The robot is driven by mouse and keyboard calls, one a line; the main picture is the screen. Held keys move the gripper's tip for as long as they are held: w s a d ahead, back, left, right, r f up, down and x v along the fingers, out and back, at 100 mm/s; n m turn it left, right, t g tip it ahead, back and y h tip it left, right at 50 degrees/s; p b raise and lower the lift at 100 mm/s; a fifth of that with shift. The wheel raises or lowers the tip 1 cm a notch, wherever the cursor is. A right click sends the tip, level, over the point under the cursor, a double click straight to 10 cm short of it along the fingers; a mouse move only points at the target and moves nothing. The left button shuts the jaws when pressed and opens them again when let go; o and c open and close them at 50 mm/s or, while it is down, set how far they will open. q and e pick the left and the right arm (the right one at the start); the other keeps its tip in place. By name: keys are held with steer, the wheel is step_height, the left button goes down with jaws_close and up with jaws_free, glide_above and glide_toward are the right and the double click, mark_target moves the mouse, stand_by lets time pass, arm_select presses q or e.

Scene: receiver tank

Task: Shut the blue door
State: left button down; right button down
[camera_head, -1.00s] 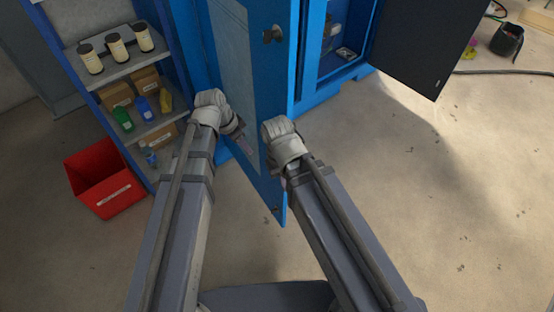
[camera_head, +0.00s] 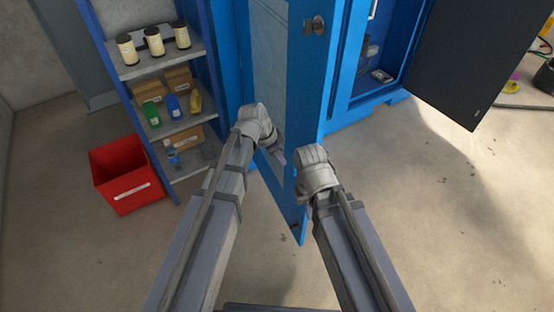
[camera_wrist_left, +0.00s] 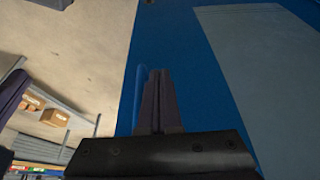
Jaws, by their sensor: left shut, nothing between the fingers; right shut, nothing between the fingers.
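The blue door (camera_head: 310,110) stands open in the head view, swung out toward me, with a pale grey panel (camera_head: 268,60) on its face and a dark handle (camera_head: 315,25) near its upper edge. My left gripper (camera_head: 278,156) is shut and empty, close to the door's panelled face. In the left wrist view its closed fingers (camera_wrist_left: 159,102) show in front of the blue door (camera_wrist_left: 175,50); I cannot tell if they touch it. My right gripper (camera_head: 299,193) is shut and empty by the door's free lower edge, mostly hidden by its own wrist.
A blue-framed shelf (camera_head: 160,65) with jars, bottles and boxes stands at left, a red bin (camera_head: 125,178) beside it. An open dark door (camera_head: 465,55) hangs at right by the blue cabinet (camera_head: 345,75). The floor (camera_head: 450,220) at right is mostly clear.

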arm_select(q)
steer(key=shift+w+d+f+b, duration=0.1)
steer(key=shift+w+d+f, duration=0.25)
steer(key=shift+d, duration=0.35)
steer(key=shift+w+d+f+b, duration=0.1)
steer(key=shift+w+d+f, duration=0.1)
steer(key=shift+w+d, duration=0.35)
steer(key=shift+w+d+f+b, duration=0.1)
steer(key=shift+w+d+f, duration=0.2)
steer(key=shift+d, duration=0.5)
